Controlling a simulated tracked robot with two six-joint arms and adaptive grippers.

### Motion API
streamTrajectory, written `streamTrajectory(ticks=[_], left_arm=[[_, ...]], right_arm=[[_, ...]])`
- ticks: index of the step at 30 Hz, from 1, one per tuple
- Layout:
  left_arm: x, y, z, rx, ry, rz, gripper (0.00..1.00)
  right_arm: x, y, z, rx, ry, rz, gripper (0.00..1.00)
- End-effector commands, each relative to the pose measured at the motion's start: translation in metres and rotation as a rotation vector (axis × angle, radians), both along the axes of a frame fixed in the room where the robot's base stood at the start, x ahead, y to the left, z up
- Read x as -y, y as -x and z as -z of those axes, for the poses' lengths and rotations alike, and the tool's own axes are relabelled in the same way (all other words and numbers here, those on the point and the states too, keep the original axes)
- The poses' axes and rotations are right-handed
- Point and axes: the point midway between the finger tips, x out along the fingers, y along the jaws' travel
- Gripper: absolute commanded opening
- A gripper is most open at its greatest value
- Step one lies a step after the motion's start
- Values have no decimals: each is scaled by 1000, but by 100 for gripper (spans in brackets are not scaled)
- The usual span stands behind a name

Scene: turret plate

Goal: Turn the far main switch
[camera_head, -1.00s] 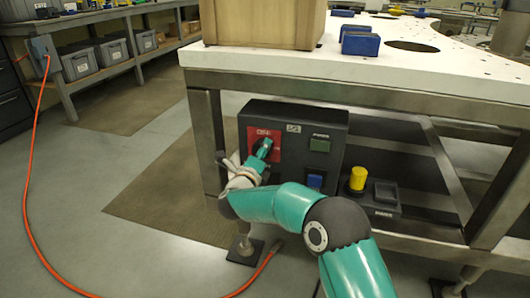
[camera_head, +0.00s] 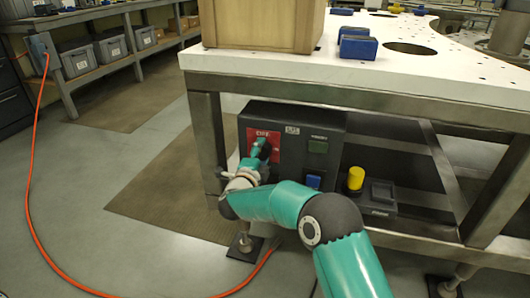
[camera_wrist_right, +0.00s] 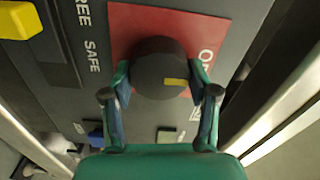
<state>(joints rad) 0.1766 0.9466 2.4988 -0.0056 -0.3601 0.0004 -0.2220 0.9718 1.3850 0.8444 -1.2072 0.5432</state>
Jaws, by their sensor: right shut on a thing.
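The switch is a dark round knob with a yellow mark, on a red plate (camera_head: 265,134) on the dark control box under the white-topped bench. In the right wrist view the knob (camera_wrist_right: 160,70) sits between my fingers, in front of the red plate (camera_wrist_right: 133,22). Its yellow mark points to the right there. My right gripper (camera_head: 258,152) reaches the plate in the head view and hides most of the knob. In the right wrist view my right gripper (camera_wrist_right: 162,82) is shut on the knob, one finger on each side. My left gripper is not in view.
The box carries a green button (camera_head: 318,146) and a blue button (camera_head: 313,182). A yellow knob (camera_head: 355,178) stands on a small box to the right. Steel bench legs (camera_head: 207,140) flank the space. An orange cable (camera_head: 33,170) lies on the floor.

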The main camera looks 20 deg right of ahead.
Motion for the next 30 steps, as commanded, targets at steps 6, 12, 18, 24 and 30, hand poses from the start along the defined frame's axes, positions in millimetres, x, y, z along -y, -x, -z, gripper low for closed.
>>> streamTrajectory(ticks=[6,12,18,24,30], left_arm=[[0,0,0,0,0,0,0],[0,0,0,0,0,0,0],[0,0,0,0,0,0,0],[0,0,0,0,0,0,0],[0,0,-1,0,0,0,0]], right_arm=[[-5,0,7,-18,5,-11,25],[-6,0,7,-19,4,-12,68],[-4,0,5,-13,4,-8,85],[-2,0,3,-9,3,-5,85],[-9,9,2,-9,4,-6,85]])
